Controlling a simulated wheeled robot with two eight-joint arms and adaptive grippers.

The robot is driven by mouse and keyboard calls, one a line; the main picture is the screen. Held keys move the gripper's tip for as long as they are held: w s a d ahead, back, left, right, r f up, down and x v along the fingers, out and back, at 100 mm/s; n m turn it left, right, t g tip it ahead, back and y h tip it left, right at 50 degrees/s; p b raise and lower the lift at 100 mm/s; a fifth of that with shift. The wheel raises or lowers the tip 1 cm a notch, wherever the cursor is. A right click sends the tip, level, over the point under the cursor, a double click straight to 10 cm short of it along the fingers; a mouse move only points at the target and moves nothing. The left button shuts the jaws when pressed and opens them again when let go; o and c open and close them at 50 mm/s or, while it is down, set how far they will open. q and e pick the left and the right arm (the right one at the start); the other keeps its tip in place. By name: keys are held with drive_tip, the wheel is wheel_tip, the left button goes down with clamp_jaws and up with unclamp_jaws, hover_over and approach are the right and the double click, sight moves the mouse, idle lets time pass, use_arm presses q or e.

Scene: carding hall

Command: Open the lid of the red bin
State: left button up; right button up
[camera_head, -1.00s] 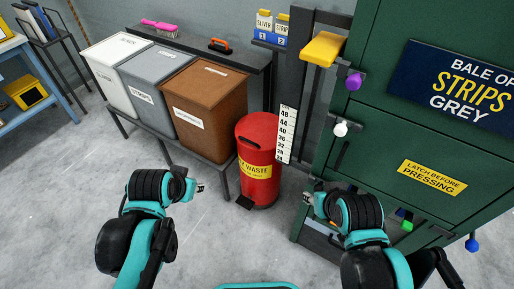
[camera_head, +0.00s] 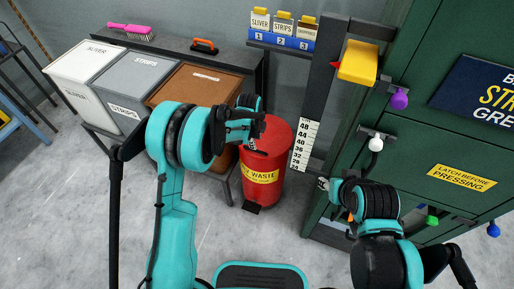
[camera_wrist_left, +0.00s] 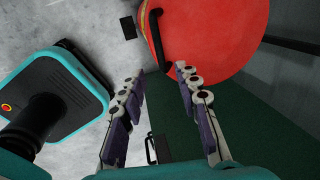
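The red bin (camera_head: 262,178) stands on the floor with a yellow "WASTE" label on its front. Its red lid (camera_head: 277,131) looks shut. In the left wrist view the lid (camera_wrist_left: 220,40) fills the top, with a black bar handle (camera_wrist_left: 157,40) near its edge. My left gripper (camera_head: 250,136) is at the lid's near left edge and hides part of it. In the left wrist view its fingers (camera_wrist_left: 160,76) are apart, with nothing between them, just short of the handle. My right gripper (camera_head: 323,184) is right of the bin, small and partly hidden by its arm.
A black pedal (camera_head: 252,208) sits at the bin's foot. A brown bin (camera_head: 205,88) on a low stand is close on the left. A white scale board (camera_head: 304,144) and a green machine (camera_head: 430,145) stand on the right. The floor in front is clear.

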sight(257, 151)
use_arm(q)
drive_tip(key=f+b, duration=0.1)
drive_tip(key=f, duration=0.1)
drive_tip(key=w+f+b, duration=0.1)
drive_tip(key=f, duration=0.2)
drive_tip(key=f+b, duration=0.1)
drive_tip(key=f, duration=0.2)
drive_tip(key=shift+w+d, duration=0.2)
drive_tip(key=shift+w, duration=0.05)
clamp_jaws()
drive_tip(key=shift+r, duration=0.1)
